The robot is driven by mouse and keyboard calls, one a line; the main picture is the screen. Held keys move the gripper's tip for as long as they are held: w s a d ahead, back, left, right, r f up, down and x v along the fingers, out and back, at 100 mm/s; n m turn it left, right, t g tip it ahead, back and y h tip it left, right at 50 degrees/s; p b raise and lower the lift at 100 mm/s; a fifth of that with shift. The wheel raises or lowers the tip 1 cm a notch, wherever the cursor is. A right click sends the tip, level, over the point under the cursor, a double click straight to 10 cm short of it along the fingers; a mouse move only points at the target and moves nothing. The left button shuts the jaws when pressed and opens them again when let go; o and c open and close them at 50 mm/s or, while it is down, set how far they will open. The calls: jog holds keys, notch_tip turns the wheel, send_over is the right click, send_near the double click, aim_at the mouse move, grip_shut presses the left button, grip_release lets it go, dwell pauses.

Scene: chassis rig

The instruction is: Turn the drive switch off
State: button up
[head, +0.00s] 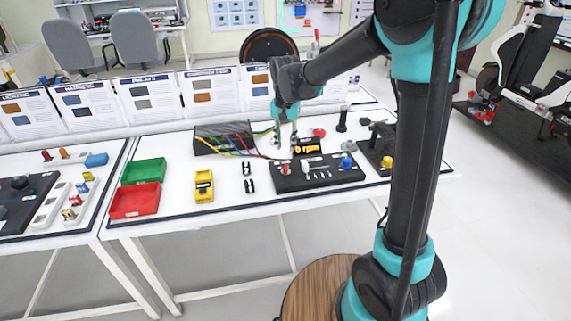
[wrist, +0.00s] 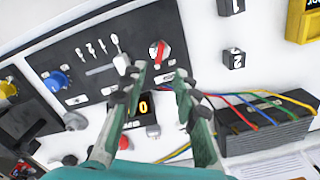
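A black control panel (head: 318,176) lies on the white table; it also shows in the wrist view (wrist: 85,62). A red and white rotary switch (wrist: 158,50) sits on it, but I cannot read its label to tell whether it is the drive switch. In the head view its red part (head: 285,169) is small. A display (wrist: 143,106) behind the panel shows 0; the head view reads "0 rpm" (head: 307,146). My gripper (wrist: 160,79) is open and empty, its fingertips just beside the rotary switch, apart from it. In the head view my gripper (head: 285,141) hangs over the panel's back edge.
A blue knob (wrist: 56,81) and several small white pieces (wrist: 98,47) are on the panel. A black box (head: 222,138) with coloured wires stands behind left.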

aim_at(286, 166)
notch_tip(286, 166, down, 9)
jog(key=shift+r, duration=0.1)
dwell(0.4)
grip_shut()
